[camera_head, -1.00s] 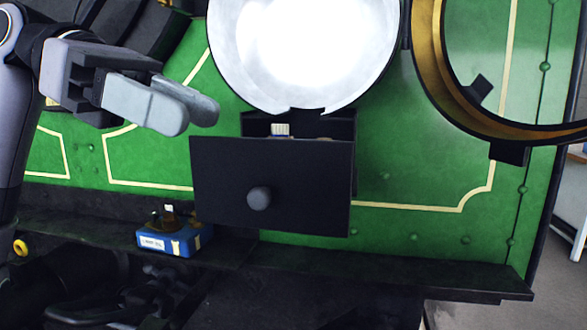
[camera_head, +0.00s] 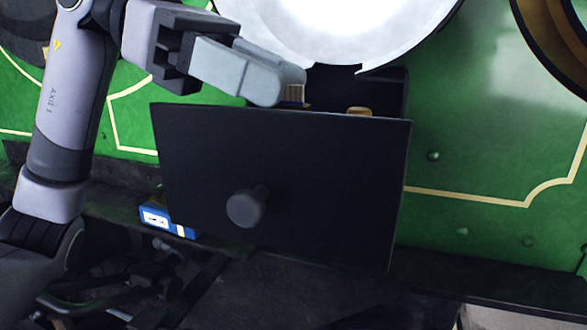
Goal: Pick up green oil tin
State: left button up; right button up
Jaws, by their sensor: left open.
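I see no green oil tin in the head view. The black pulled-out drawer or box (camera_head: 310,180) has a round dark knob (camera_head: 247,207) on its front. Its front panel hides most of what is inside. My left gripper (camera_head: 284,86) is open, with its grey fingertips at the top edge of the front panel, over the left part of the opening. A tan rounded thing (camera_head: 359,111) peeks over the panel's top edge. My right gripper is out of view.
A large white round lamp or disc (camera_head: 340,25) is just above the opening. A blue box (camera_head: 166,219) sits on the dark ledge below left, partly behind the drawer front. A brass ring (camera_head: 555,45) is at the upper right. The green panel (camera_head: 480,110) right of the drawer is clear.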

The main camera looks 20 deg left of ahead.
pick_arm(q)
jog(key=x, duration=0.2)
jog(key=shift+d+f, duration=0.1)
jog(key=shift+d, duration=0.2)
grip_shut()
dwell(1.2)
